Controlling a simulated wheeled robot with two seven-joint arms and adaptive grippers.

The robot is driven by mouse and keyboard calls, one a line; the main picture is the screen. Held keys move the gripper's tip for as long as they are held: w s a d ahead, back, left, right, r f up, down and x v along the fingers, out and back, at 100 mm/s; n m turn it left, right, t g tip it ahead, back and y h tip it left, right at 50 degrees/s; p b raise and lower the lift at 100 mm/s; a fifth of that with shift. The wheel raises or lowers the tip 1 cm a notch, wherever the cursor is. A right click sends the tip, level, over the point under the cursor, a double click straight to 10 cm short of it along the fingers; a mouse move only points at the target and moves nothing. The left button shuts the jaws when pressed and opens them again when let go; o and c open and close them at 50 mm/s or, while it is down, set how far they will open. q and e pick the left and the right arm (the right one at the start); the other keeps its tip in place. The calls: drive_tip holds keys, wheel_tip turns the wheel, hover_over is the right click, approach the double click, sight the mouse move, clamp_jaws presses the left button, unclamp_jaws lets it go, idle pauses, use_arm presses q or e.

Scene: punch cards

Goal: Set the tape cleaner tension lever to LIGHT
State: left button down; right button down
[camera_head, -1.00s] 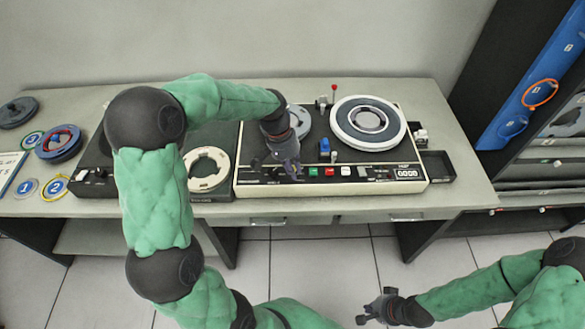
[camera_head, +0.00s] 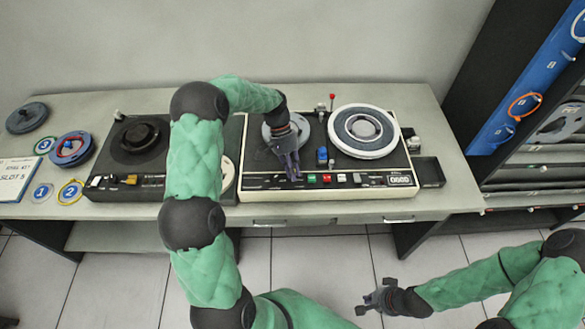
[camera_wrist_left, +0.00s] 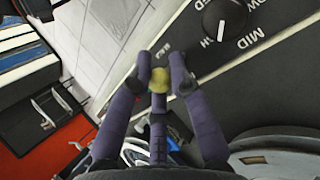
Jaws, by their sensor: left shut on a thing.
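In the head view the cream-edged tape machine (camera_head: 330,187) stands in the middle of the bench. My left gripper (camera_head: 292,172) is low over its front control strip, left of the coloured buttons. In the left wrist view my left gripper (camera_wrist_left: 162,70) has its fingers around a small yellowish knob (camera_wrist_left: 160,80), which I take to be the lever's tip; its stem is largely hidden. A black dial (camera_wrist_left: 222,18) is beyond the fingers, with MID and a partly hidden label nearby. No readable LIGHT mark shows. My right gripper (camera_head: 378,298) is open and empty above the floor.
A large white-rimmed reel (camera_head: 363,131) and a blue-capped control (camera_head: 322,155) stand close to the left gripper. A second dark deck (camera_head: 135,148) is to the left. A shelf rack (camera_head: 540,150) stands to the right.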

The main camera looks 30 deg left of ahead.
use_arm(q)
drive_tip(key=c, duration=1.1)
unclamp_jaws()
drive_tip(key=v, duration=1.2)
drive_tip(key=shift+f, duration=0.1)
